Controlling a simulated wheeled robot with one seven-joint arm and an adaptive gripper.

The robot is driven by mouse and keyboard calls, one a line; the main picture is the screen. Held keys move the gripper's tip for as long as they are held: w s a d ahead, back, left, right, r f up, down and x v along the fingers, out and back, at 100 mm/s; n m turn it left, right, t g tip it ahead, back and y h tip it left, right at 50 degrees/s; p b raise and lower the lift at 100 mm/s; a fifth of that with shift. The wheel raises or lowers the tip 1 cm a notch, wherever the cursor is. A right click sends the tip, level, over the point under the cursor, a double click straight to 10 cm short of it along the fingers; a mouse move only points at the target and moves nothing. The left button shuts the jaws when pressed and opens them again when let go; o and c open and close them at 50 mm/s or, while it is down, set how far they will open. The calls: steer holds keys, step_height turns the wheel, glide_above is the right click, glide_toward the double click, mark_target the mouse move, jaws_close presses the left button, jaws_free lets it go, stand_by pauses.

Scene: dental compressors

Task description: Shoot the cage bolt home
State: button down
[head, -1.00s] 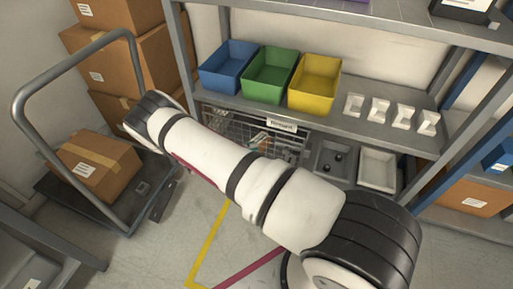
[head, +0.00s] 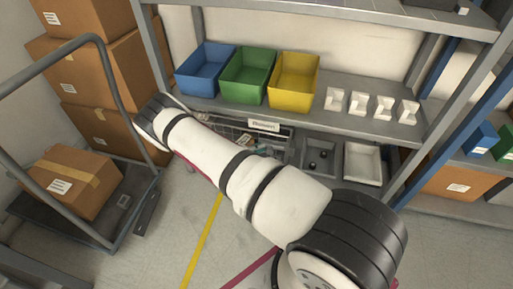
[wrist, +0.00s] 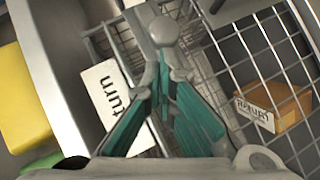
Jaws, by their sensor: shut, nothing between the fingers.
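The wire cage (head: 225,131) sits under the bin shelf in the head view, partly hidden by my arm. In the wrist view its mesh (wrist: 215,65) fills the middle and right. A grey rounded knob (wrist: 163,30) on a grey bar lies just beyond my fingertips; it looks like the bolt's handle, but the rest of the bolt is hard to make out. My gripper (wrist: 166,76) is shut and empty, its teal-sided fingers pointing at the knob. I cannot tell whether the tips touch it.
A white "Return" sign (wrist: 106,94) is left of my fingers. An orange labelled box (wrist: 272,110) shows behind the mesh. Blue (head: 205,70), green (head: 247,75) and yellow (head: 294,82) bins stand on the shelf above. A trolley with a carton (head: 72,182) is at left.

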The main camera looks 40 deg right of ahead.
mark_target(276, 145)
steer(key=shift+s+d+p, duration=0.55)
steer(key=shift+s+d, duration=0.1)
steer(key=shift+s, duration=0.15)
steer(key=shift+s+d+p, duration=0.55)
steer(key=shift+s+d, duration=0.05)
steer(key=shift+s, duration=0.2)
steer(key=shift+w+a+r, duration=0.1)
steer(key=shift+w+a, duration=0.15)
steer(key=shift+w, duration=0.05)
steer(key=w+p+v, duration=0.1)
steer(key=w+v, duration=0.1)
steer(key=v, duration=1)
steer(key=shift+r, duration=0.4)
steer(key=shift+a, duration=0.15)
